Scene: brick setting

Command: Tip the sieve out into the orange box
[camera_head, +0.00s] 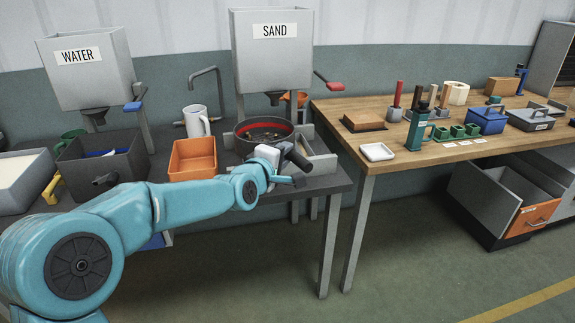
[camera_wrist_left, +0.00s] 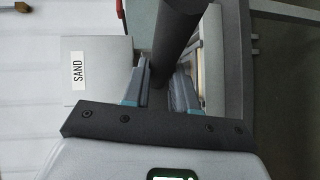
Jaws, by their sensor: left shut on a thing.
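The round sieve (camera_head: 238,132), dark with a red inner rim, sits under the sand hopper on the dark bench in the head view. Dark lumps show inside it. My left gripper (camera_head: 287,165) is at the sieve's front right, shut on its dark handle (camera_head: 298,157). In the left wrist view the handle (camera_wrist_left: 178,35) runs up from between the fingers of my left gripper (camera_wrist_left: 160,92). The orange box (camera_head: 193,158) stands just left of the sieve, with its top open; no contents can be made out. My right gripper is not in view.
The sand hopper (camera_head: 272,52) stands over the sieve, beside a grey tray-like frame (camera_head: 318,160). A white mug (camera_head: 196,120) is behind the orange box. A dark bin (camera_head: 105,165) is to its left. A wooden table (camera_head: 400,155) with blocks and boxes is at right.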

